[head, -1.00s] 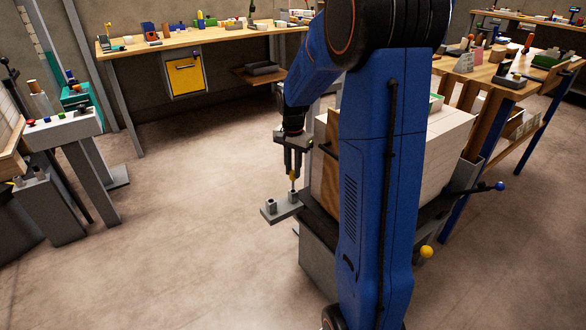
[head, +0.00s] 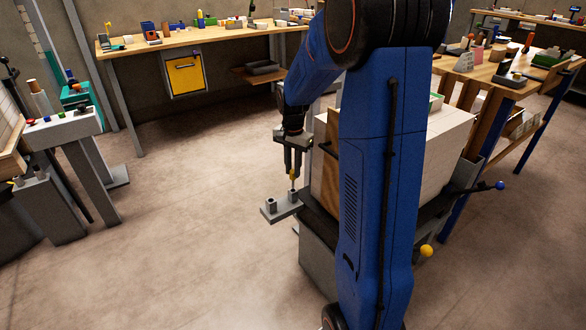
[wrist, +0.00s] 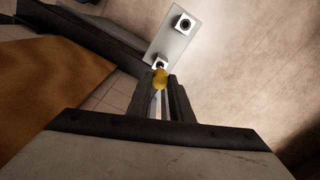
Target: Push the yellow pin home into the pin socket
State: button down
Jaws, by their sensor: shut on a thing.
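The yellow pin (wrist: 160,78) is between the fingertips of my gripper (wrist: 163,88) in the wrist view. In the head view my gripper (head: 293,175) points down, shut on the pin (head: 293,174), right above one of two sockets on a grey plate. The near-side plate (head: 268,212) carries a second socket (head: 271,204) to the left. In the wrist view the plate (wrist: 178,45) shows the free socket (wrist: 184,24) with a dark hole, and the other socket (wrist: 160,61) partly hidden behind the pin. I cannot tell how deep the pin sits.
The plate juts out from a dark-framed cart (head: 318,225) bearing a stack of white reams (head: 440,150) with a brown board (head: 327,170) beside my gripper. My blue arm hides part of the stack. The floor left of the plate is clear.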

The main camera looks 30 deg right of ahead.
aim_at(293, 179)
jog(key=shift+f, duration=2.75)
jog(key=c, duration=1.5)
grip_release()
jog(key=shift+r, duration=0.1)
notch_tip(293, 179, up, 17)
jog(key=shift+r, duration=0.1)
